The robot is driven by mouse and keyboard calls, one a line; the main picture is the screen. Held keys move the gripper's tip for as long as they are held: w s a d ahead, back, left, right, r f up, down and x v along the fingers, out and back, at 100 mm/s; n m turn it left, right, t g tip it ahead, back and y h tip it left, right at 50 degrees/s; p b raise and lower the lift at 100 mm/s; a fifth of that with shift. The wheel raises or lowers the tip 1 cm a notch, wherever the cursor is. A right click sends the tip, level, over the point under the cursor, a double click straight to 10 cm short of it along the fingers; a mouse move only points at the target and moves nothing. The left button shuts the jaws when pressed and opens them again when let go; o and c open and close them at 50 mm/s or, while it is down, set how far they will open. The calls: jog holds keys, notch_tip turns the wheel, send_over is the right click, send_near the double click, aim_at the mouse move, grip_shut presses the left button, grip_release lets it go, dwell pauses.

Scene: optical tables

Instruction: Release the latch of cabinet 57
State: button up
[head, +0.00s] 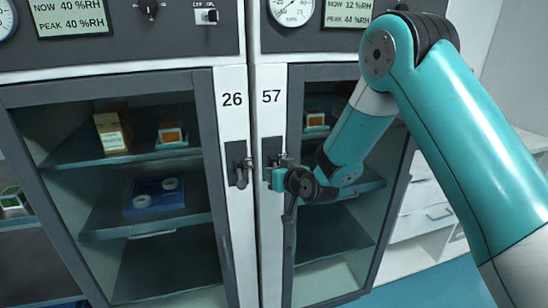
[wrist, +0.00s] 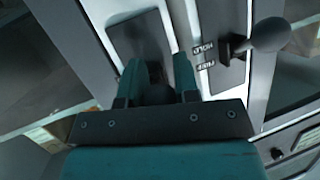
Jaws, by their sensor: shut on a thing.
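Cabinet 57 (head: 271,215) is the right one of two, with its number on the white frame and its door shut. Its latch (head: 272,149) is a dark plate on the frame below the number. My gripper (head: 277,178) is at this latch and covers the lower part of it. In the wrist view the two fingers of my gripper (wrist: 158,68) are closed around a dark latch handle (wrist: 158,93) in front of the dark latch plate (wrist: 138,38). The handle is mostly hidden, so I cannot tell its angle.
Cabinet 26 (head: 233,210) stands directly left, its door shut. Its latch (head: 240,168) is close beside my gripper; a round-knobbed latch lever (wrist: 268,35) shows at right in the wrist view. White drawers (head: 425,215) stand at the right, behind my arm.

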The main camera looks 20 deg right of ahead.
notch_tip(320, 180, up, 2)
jog(key=g+p, duration=0.4)
jog(key=p, duration=0.1)
jog(key=shift+s+r+m+h+p, duration=0.1)
jog(key=shift+r+m+h+p, duration=0.05)
jog(key=shift+m+h+p, duration=0.2)
jog(key=shift+r+m+g+p, duration=0.2)
jog(key=shift+g+p, duration=0.65)
jog(key=shift+g, duration=0.1)
jog(key=shift+r+m+g+p, duration=0.15)
jog(key=shift+g+p, duration=0.7)
jog(key=shift+g, duration=0.1)
jog(key=o, duration=0.9)
jog(key=b+v, duration=0.4)
jog(key=v, duration=1.3)
jog(key=shift+r, duration=0.25)
